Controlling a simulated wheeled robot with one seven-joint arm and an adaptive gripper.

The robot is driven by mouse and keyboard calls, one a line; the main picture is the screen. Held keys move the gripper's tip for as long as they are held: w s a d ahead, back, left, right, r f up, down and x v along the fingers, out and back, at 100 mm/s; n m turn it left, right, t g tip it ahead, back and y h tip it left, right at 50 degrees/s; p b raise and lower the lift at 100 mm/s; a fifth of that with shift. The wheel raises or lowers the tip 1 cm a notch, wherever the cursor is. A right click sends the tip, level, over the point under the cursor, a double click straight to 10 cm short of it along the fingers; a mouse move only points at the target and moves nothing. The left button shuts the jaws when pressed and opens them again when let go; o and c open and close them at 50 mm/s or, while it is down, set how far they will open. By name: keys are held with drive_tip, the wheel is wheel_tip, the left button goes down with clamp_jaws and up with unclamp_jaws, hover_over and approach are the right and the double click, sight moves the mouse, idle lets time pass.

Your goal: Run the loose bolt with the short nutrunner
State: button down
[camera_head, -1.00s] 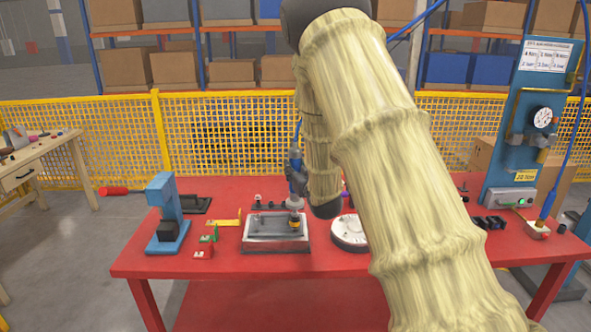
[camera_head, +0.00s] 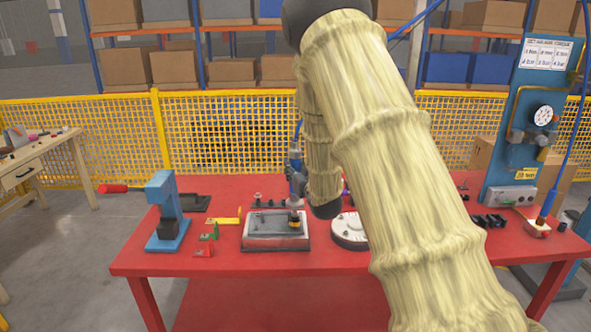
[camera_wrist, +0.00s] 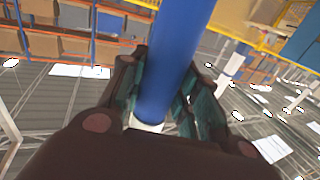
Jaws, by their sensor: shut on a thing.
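The short nutrunner (camera_head: 295,163) is a slim tool with a blue body, upright over the work table. My gripper (camera_head: 297,184) is shut on it. In the wrist view, the blue body (camera_wrist: 178,62) runs between the two fingers of my gripper (camera_wrist: 165,95). The tool's lower end is over the right part of a grey fixture plate (camera_head: 262,241) with a shallow recess. A small dark and yellow piece (camera_head: 295,221) is right under the tool. I cannot tell whether the tool touches it, and the loose bolt is not clearly seen.
A blue press-like stand (camera_head: 166,215) stands left on the red table (camera_head: 335,288), near small red, green and yellow blocks. A round white part (camera_head: 348,232) sits right of the plate, partly behind my arm. A blue gauge panel (camera_head: 530,120) stands at the right.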

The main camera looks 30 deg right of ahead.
sight(297, 161)
drive_tip(key=shift+f+b, duration=0.45)
drive_tip(key=shift+f, duration=0.4)
idle(1.6)
drive_tip(key=shift+r, duration=0.2)
drive_tip(key=shift+r+p, duration=0.35)
drive_tip(key=shift+r, duration=0.05)
drive_tip(key=shift+r+p, duration=0.95)
drive_tip(key=shift+r, duration=1.1)
